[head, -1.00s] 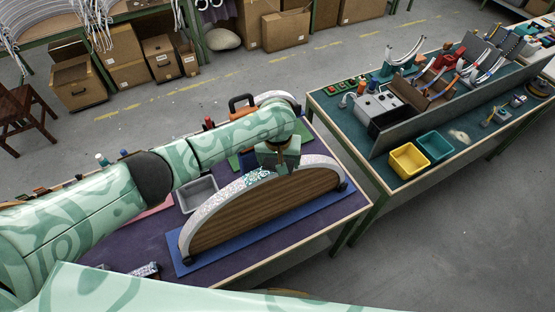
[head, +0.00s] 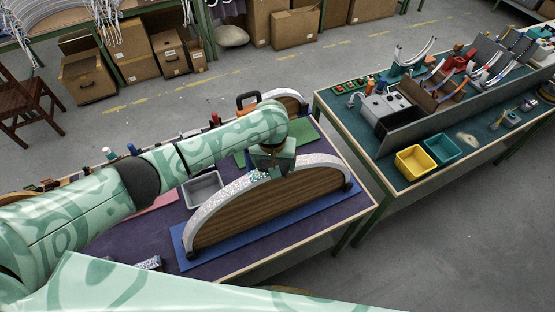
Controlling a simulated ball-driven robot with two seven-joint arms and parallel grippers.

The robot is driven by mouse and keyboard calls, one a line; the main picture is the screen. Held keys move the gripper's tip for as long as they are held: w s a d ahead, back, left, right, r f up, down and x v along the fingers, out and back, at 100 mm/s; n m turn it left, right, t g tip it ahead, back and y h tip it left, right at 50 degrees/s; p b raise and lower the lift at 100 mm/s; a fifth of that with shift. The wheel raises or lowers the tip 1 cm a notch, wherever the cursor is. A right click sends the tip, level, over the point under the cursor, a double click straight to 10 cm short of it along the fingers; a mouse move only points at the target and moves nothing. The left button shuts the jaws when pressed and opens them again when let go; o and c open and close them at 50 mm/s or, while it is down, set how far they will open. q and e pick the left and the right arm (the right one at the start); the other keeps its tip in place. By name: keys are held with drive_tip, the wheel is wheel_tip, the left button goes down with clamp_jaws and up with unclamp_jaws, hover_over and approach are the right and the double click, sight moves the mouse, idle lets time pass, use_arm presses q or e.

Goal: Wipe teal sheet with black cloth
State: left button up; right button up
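A pale, speckled arch (head: 225,196) with a brown wood-slat front (head: 268,206) stands on a blue mat (head: 300,222). A teal patch, which may be the teal sheet (head: 259,176), shows on its curved top near the crown. My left gripper (head: 275,176) points down at the crown, right over this patch and partly covering it. Its fingertips are too small and hidden to tell whether they are open or shut. I cannot make out the black cloth; anything under the gripper is hidden. My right gripper is not in view.
A grey bin (head: 203,191) stands behind the arch on the purple tabletop (head: 225,258). A second arch (head: 285,97) stands at the table's far end. Another table to the right holds a yellow bin (head: 414,163), a teal bin (head: 440,148) and a grey divider (head: 440,118).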

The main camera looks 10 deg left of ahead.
use_arm(q)
drive_tip(key=shift+s+a+f, duration=0.1)
drive_tip(key=shift+s+a, duration=0.5)
drive_tip(key=shift+a, duration=0.3)
drive_tip(key=shift+s+a+r, duration=0.1)
drive_tip(key=shift+s+a, duration=0.55)
drive_tip(key=shift+a, duration=0.2)
drive_tip(key=shift+s+a+f, duration=0.1)
drive_tip(key=shift+s+a, duration=0.5)
drive_tip(key=shift+a, duration=0.3)
wheel_tip(320, 180, up, 7)
idle(0.5)
